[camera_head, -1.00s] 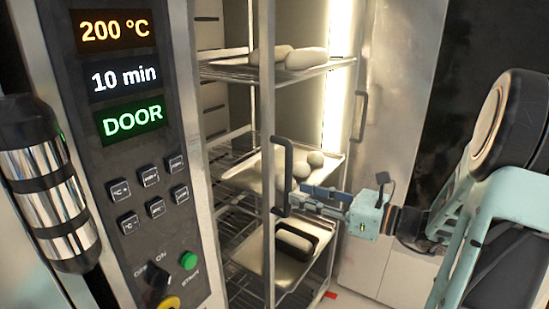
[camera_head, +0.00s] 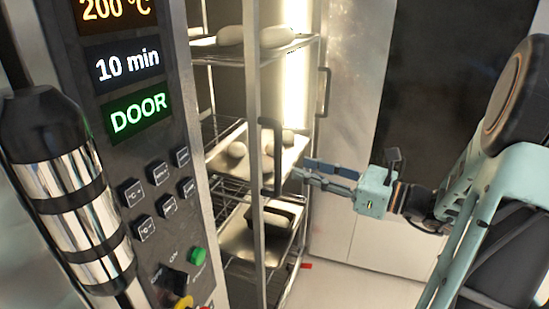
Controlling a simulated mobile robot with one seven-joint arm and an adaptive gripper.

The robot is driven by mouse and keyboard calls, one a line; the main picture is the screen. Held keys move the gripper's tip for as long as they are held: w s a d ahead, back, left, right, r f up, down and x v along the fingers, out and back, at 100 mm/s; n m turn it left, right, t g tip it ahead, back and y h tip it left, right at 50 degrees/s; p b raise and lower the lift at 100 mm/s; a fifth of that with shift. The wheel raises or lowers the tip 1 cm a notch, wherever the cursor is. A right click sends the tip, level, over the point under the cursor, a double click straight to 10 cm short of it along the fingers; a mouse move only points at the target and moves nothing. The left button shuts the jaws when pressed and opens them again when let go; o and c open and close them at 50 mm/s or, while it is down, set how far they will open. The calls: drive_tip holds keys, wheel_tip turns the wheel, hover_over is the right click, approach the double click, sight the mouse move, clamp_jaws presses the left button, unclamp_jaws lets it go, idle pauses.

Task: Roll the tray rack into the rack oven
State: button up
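The tray rack (camera_head: 255,110) is a metal frame with wire shelves and trays carrying pale loaves. It stands upright at the lit opening of the rack oven (camera_head: 296,80); how deep it sits I cannot tell. A dark upright handle (camera_head: 278,160) is on its front post. My gripper (camera_head: 300,174) is just right of this handle, pointing left, its two fingers apart. A small gap shows between fingertips and handle, and nothing is between the fingers. The rack's wheels are out of view.
The oven's control panel (camera_head: 125,125) at left reads 200 °C, 10 min and DOOR in green. A banded metal cylinder (camera_head: 70,190) is left of it. Pale floor (camera_head: 350,285) shows clear below my gripper.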

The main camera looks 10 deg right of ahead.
sight(280, 159)
drive_tip(key=x, duration=1)
drive_tip(key=shift+w+a+p, duration=0.15)
drive_tip(key=shift+w+p, duration=0.1)
drive_tip(key=shift+p, duration=0.05)
drive_tip(key=c, duration=0.7)
clamp_jaws()
drive_tip(key=shift+h, duration=0.3)
